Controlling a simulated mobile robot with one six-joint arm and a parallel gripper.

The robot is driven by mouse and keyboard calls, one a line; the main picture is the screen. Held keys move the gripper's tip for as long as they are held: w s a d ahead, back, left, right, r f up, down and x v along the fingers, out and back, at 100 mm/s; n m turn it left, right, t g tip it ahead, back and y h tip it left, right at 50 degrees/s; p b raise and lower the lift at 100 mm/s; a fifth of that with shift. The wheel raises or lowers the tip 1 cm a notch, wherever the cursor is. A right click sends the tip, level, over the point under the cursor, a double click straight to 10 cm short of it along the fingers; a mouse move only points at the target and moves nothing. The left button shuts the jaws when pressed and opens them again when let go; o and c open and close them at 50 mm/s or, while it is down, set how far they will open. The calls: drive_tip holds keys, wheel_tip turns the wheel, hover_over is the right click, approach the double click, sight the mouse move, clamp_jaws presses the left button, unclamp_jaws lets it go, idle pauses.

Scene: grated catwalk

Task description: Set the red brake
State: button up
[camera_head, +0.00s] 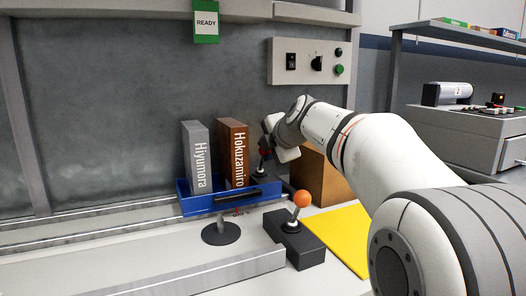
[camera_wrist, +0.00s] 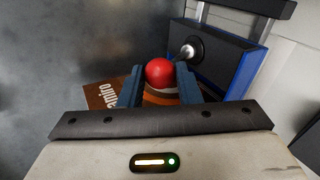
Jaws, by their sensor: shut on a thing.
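The red brake's round red knob (camera_wrist: 160,72) sits between the two blue fingers of my gripper (camera_wrist: 160,76) in the wrist view. My gripper is shut on it. A silver stem (camera_wrist: 187,51) runs from beside the knob to a round black mount. In the head view my gripper (camera_head: 266,150) is behind the blue tray, to the right of the brown binder. Only a little red of the knob shows there, and the fingers hide the rest. The lever's dark base (camera_head: 258,173) is partly visible below.
A blue tray (camera_head: 222,203) holds a grey binder (camera_head: 196,155) and a brown binder (camera_head: 232,150). An orange-knobbed lever (camera_head: 301,199) stands in front on a black box, beside a yellow mat (camera_head: 349,236). A cardboard box (camera_head: 318,176) is close to my arm. A switch panel (camera_head: 308,62) is above.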

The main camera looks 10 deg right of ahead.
drive_tip(key=o, duration=1)
drive_tip(key=shift+c, duration=0.2)
drive_tip(key=shift+s+r, duration=0.1)
drive_tip(key=p+v, duration=0.1)
drive_tip(key=v, duration=0.6)
drive_tip(key=shift+s+r, duration=0.15)
drive_tip(key=shift+s, duration=0.15)
